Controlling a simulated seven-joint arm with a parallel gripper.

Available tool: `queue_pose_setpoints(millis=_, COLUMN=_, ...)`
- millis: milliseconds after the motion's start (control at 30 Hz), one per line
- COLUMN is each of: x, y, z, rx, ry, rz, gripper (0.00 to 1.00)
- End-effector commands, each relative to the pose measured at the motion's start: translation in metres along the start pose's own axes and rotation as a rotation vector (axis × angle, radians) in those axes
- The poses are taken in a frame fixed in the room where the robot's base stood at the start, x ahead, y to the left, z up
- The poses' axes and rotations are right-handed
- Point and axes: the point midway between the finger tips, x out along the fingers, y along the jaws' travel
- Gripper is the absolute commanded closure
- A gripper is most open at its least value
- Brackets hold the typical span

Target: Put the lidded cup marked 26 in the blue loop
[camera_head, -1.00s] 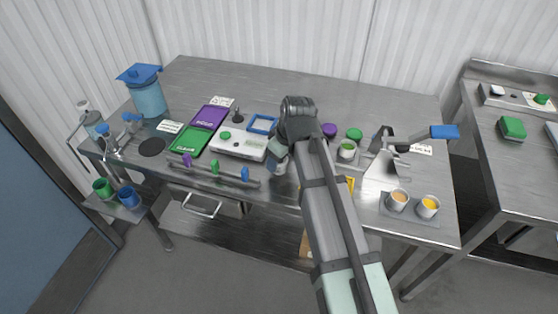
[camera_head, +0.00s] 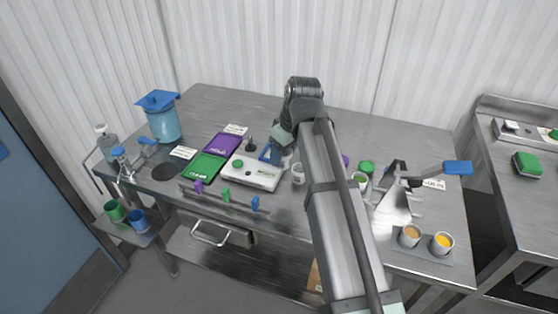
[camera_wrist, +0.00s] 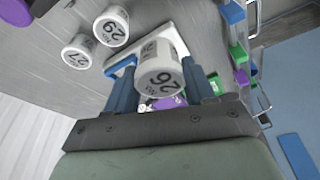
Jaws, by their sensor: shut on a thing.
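My gripper (camera_wrist: 162,88) is shut on the lidded cup marked 26 (camera_wrist: 161,78), which fills the middle of the wrist view between the blue fingers. In the head view my gripper (camera_head: 279,148) is over the blue loop (camera_head: 266,156) at the back right of the white device (camera_head: 252,175), and hides part of it. In the wrist view a blue edge of the loop (camera_wrist: 119,66) shows behind the cup. I cannot tell whether the cup is inside the loop or above it. Lidded cups marked 29 (camera_wrist: 112,27) and 27 (camera_wrist: 79,52) stand on the table beside it.
A green pad (camera_head: 207,167) and a purple pad (camera_head: 222,143) lie left of the device. A rail with coloured clips (camera_head: 226,195) runs along the front. A press with a blue handle (camera_head: 458,168) and a tray of filled cups stand right.

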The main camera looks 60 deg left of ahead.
Motion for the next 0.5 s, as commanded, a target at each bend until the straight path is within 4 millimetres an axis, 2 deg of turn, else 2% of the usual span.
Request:
queue_pose_setpoints(millis=33, x=0.001, y=0.014, z=-0.021, rx=-0.002, ry=-0.002, rz=-0.001, gripper=0.78)
queue_pose_setpoints(millis=200, x=0.002, y=0.042, z=-0.062, rx=-0.004, ry=-0.003, rz=-0.001, gripper=0.78)
queue_pose_setpoints(millis=300, x=0.002, y=0.057, z=-0.080, rx=-0.001, ry=-0.001, rz=0.001, gripper=0.78)
queue_pose_setpoints(millis=500, x=0.001, y=0.074, z=-0.102, rx=0.006, ry=0.004, rz=0.007, gripper=0.78)
